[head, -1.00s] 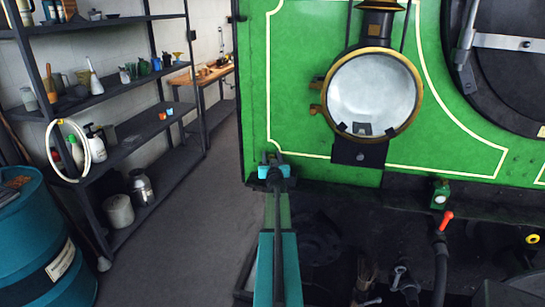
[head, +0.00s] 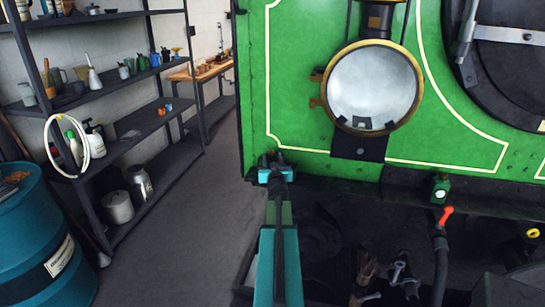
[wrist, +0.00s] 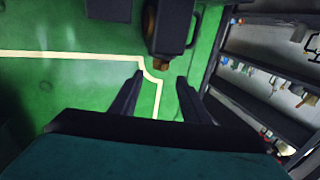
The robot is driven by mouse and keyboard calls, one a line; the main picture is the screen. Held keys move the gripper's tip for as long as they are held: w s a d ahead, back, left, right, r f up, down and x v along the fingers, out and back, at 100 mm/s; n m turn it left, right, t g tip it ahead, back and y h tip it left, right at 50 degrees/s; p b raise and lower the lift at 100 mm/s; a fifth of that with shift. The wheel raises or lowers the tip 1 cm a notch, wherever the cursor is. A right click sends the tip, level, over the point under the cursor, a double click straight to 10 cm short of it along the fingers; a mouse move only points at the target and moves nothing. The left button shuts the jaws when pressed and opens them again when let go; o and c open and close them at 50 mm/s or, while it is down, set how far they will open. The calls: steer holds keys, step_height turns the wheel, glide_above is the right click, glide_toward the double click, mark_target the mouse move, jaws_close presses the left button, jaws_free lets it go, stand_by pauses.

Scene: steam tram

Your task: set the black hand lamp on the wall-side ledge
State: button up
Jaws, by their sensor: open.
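My gripper (head: 271,155) is in front of the lower left corner of the green panel in the head view. In the wrist view my gripper (wrist: 160,76) is open, with nothing between its two dark fingers. Just past the fingertips is a dark boxy body with a brass part, which looks like the black hand lamp (wrist: 174,32), upside down in this view and cut by the top edge. In the head view I cannot make out the lamp apart from my gripper. A dark ledge (head: 335,193) runs below the green panel; I cannot tell whether it is the wall-side one.
A large round headlamp (head: 373,88) sticks out from the panel. A small green lamp (head: 440,188) and a red-handled hose (head: 441,250) are to the right. Loaded shelves (head: 140,122) and a blue drum (head: 40,240) stand left. The floor (head: 175,235) between is clear.

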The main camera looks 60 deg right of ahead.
steer(key=shift+b+v, duration=0.3)
steer(key=shift+v, duration=2.05)
steer(key=shift+f, duration=0.1)
steer(key=w+a+f+n+g+y, duration=0.1)
steer(key=w+a+f+y, duration=0.3)
steer(key=a+f, duration=0.5)
steer(key=w+a+f+n+g+y, duration=0.15)
steer(key=w+a+f, duration=0.35)
steer(key=a+f, duration=0.5)
steer(key=a+f+n+g+y, duration=0.1)
steer(key=a+f+g+y, duration=0.25)
steer(key=a+f, duration=1.35)
steer(key=s+a+f+n+g+y, duration=0.1)
steer(key=s+a+f+g, duration=0.1)
steer(key=s+a+f, duration=0.35)
steer(key=s+a+f+n+g+y, duration=0.1)
steer(key=s+a+f+n+y, duration=0.1)
steer(key=a, duration=0.7)
steer(key=s+a+f+n+g+y, duration=0.1)
steer(key=s+a+f+g, duration=0.2)
steer(key=a, duration=0.4)
steer(key=s+a+f+n+g, duration=0.1)
steer(key=s+a+g, duration=0.1)
steer(key=s+a, duration=0.4)
steer(key=s+a+f+n+g+y, duration=0.1)
steer(key=s+a+n+g, duration=0.1)
steer(key=s+a, duration=0.5)
steer(key=s, duration=0.4)
steer(key=shift+s+f+y, duration=0.3)
steer(key=shift+s, duration=0.05)
